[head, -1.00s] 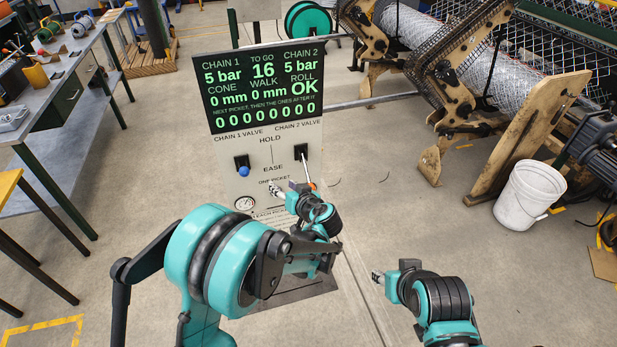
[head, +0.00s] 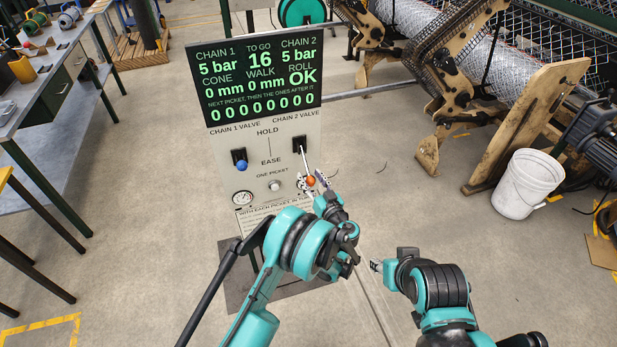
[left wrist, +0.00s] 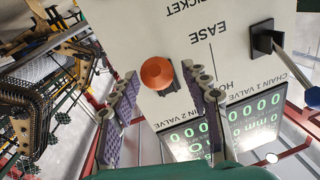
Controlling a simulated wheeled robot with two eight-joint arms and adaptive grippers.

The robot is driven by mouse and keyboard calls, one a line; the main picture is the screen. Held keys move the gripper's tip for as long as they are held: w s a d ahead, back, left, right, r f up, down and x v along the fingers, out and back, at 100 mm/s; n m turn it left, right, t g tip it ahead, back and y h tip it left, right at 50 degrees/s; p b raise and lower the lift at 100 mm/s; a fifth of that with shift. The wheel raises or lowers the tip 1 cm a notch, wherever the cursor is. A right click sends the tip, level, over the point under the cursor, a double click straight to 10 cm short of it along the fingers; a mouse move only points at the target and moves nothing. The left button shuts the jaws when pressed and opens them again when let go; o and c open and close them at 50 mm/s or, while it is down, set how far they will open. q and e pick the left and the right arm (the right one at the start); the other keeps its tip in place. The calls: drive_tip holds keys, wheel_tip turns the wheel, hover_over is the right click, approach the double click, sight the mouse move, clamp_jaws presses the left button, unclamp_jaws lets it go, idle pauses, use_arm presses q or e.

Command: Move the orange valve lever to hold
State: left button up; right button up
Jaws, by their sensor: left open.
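The orange valve lever (head: 311,181) is the chain 2 valve handle on the right of the control panel. Its rod slants down from a black slot, and its round orange knob sits low, below the EASE label's height. In the left wrist view, which shows the panel upside down, the orange knob (left wrist: 157,73) lies between my left gripper's spread fingers (left wrist: 162,100), with space visible on both sides. My right gripper (head: 376,266) is away from the panel, too small to read.
A white bucket (head: 524,183) and the weaving machine stand at right. A workbench is at left.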

use_arm(q)
drive_tip(key=shift+x, duration=0.95)
clamp_jaws()
